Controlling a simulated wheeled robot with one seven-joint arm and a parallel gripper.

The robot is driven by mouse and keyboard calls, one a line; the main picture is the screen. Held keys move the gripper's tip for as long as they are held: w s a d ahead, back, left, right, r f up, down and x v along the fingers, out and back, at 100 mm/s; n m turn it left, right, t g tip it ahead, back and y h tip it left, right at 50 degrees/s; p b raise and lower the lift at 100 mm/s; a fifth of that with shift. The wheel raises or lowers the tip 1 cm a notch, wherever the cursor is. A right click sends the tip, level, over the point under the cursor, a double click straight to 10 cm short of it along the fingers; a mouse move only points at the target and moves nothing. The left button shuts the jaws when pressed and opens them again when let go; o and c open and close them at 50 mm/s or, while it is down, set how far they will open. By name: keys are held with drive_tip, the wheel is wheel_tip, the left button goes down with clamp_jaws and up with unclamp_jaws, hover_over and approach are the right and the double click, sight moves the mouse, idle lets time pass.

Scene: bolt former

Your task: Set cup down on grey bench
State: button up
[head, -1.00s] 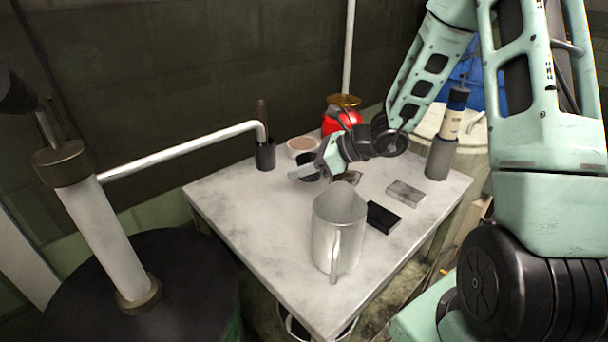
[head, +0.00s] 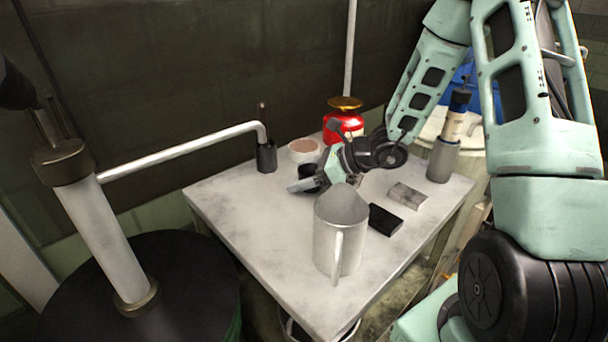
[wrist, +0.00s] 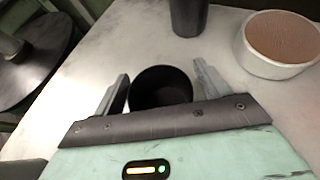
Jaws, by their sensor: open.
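The cup (wrist: 161,88) is small, round and black, seen from above in the wrist view, with a dark inside. My gripper (wrist: 160,74) is open, with one finger on each side of the cup; the near part of the cup is hidden behind the gripper body. In the head view the cup (head: 309,171) shows as a dark shape beside my gripper (head: 304,183), low over the grey bench (head: 240,205). It looks upright on the bench top, but its base is hidden.
A metal pitcher (head: 326,240) stands nearest on the bench. A black block (head: 384,219), a grey block (head: 407,195), a tan-topped round tin (head: 304,150), a black holder (head: 266,156) and a red lantern-like object (head: 343,122) are around. The bench's left part is clear.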

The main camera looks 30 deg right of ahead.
drive_tip(key=p+v, duration=0.1)
drive_tip(key=v, duration=1.1)
drive_tip(key=shift+r+p, duration=0.1)
drive_tip(key=shift+p, duration=0.2)
drive_tip(key=shift+d, duration=0.15)
